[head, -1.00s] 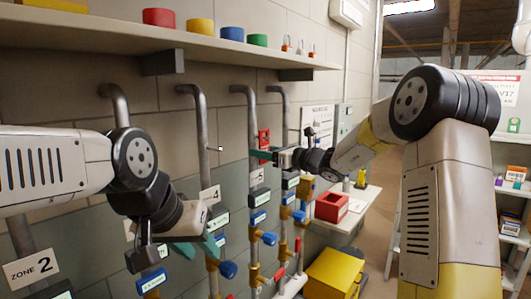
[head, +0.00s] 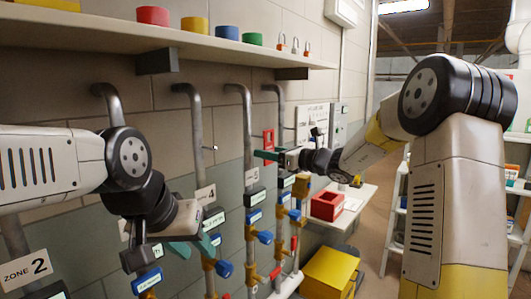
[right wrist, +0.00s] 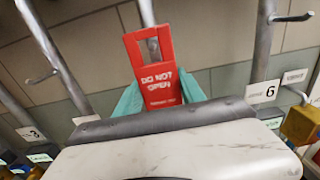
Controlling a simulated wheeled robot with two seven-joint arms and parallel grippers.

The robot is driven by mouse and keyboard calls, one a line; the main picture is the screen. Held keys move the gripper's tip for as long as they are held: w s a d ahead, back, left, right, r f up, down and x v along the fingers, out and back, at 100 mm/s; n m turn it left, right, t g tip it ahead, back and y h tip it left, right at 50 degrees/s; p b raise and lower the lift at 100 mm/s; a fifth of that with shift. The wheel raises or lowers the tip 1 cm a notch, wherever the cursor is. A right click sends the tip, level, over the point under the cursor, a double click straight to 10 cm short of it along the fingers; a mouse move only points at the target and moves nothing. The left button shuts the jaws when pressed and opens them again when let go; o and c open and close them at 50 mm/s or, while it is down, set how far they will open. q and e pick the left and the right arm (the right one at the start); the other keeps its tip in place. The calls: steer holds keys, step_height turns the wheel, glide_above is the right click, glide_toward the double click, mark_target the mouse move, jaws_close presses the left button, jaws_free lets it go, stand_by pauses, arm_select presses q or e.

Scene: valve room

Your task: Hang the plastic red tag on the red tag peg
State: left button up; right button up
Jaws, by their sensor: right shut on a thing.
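The red tag (head: 268,138), a flat plate with a slot near its top and the words "DO NOT OPEN", is upright in my right gripper (head: 268,155). In the right wrist view the tag (right wrist: 158,75) stands between the two teal fingers (right wrist: 160,98), which are shut on its lower part. A thin peg (head: 211,148) sticks out from the wall left of the tag in the head view. The right wrist view shows a peg at upper right (right wrist: 292,17) and another at left (right wrist: 40,78). I cannot tell which is the red tag peg. My left gripper (head: 191,248) is open and empty, lower left.
Vertical grey pipes (head: 248,130) with blue-handled valves (head: 265,237) line the wall. A shelf (head: 200,43) with coloured cups and padlocks runs above. A red bin (head: 327,206) stands on a side table, with a yellow box (head: 330,271) below.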

steer(key=shift+v, duration=1.9)
stand_by(0.6)
